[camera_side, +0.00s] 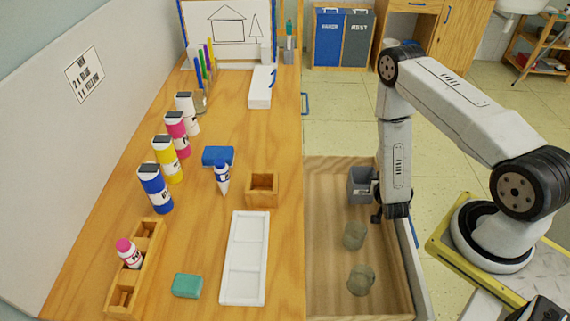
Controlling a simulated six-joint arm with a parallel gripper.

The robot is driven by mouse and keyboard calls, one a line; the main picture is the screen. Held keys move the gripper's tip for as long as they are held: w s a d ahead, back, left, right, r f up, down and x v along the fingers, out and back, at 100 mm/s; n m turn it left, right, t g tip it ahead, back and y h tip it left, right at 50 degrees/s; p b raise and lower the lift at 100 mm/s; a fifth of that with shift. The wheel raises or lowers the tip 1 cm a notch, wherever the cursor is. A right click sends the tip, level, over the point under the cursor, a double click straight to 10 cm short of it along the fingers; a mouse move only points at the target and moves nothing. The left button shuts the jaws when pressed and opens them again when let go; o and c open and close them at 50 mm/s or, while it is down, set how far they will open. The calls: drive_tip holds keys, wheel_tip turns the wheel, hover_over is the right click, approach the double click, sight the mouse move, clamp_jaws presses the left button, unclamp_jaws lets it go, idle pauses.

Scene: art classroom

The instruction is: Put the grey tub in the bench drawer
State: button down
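The bench drawer (329,273) is pulled open at the right of the bench. The grey tub (359,186) shows within the drawer's outline, toward its far right part. Whether it rests on the drawer floor or hangs just above it I cannot tell. My gripper (375,203) is low over the drawer, right beside the tub's right side, with a dark finger part showing near the tub's lower right. The rest of the gripper is hidden by my wrist, so its hold on the tub is unclear.
Two translucent round jars (354,236) (361,280) stand in the drawer nearer the camera. On the bench are a white palette tray (244,258), a small wooden box (262,189), several paint bottles (155,190), a blue sponge (217,156) and a green block (187,285).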

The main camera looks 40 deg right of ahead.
drive_tip(key=shift+f, duration=0.7)
drive_tip(key=shift+f, duration=2.05)
drive_tip(key=shift+f, duration=0.15)
drive_tip(key=c, duration=0.8)
unclamp_jaws()
drive_tip(key=shift+v, duration=6)
